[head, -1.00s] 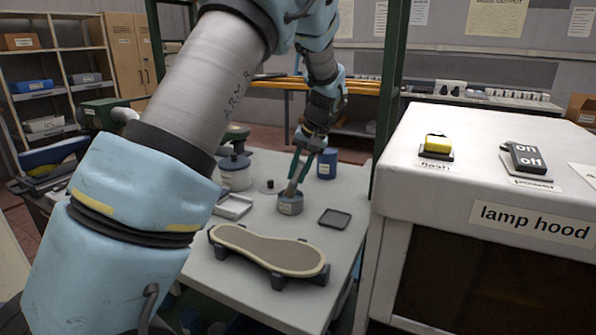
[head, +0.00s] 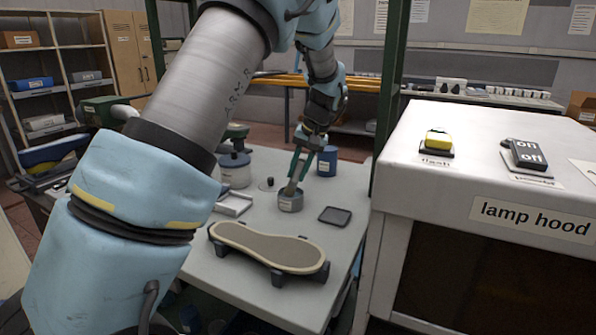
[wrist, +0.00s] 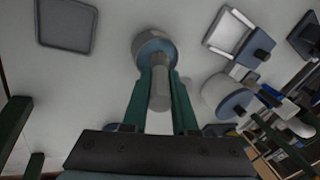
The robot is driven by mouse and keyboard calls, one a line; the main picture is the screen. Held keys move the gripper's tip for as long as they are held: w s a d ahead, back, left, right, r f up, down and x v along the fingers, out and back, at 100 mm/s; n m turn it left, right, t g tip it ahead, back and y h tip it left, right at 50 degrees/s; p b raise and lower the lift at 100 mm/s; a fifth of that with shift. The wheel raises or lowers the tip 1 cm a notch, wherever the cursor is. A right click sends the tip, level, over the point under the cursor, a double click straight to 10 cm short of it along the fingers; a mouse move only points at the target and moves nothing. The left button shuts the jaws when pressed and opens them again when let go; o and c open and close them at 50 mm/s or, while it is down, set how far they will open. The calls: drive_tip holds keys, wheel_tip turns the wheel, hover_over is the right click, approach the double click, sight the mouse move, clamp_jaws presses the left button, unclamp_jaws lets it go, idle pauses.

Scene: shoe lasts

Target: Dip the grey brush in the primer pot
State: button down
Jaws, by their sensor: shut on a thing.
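My gripper (head: 300,168) is shut on the grey brush (head: 291,187), which leans slightly and points down. In the wrist view the brush handle (wrist: 160,92) lies between the two green fingers of the gripper (wrist: 159,75). The brush's lower end is inside the mouth of a small blue-grey pot (head: 290,203) on the table, so its bristles are hidden. The pot also shows in the wrist view (wrist: 150,42). Its label is too small to read. The fingers are above the pot's rim.
A shoe-shaped sole piece (head: 268,247) on dark supports lies in front of the pot. A dark tray (head: 335,216) is to the right, a blue can (head: 327,161) behind, a white tray (head: 233,205) and lidded jar (head: 236,172) left. The lamp hood (head: 480,140) stands at the right.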

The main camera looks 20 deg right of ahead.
drive_tip(key=shift+f, duration=0.45)
idle(1.2)
drive_tip(key=shift+r, duration=0.1)
drive_tip(key=shift+r+p, duration=2.6)
drive_tip(key=shift+r, duration=0.95)
drive_tip(key=shift+f, duration=0.1)
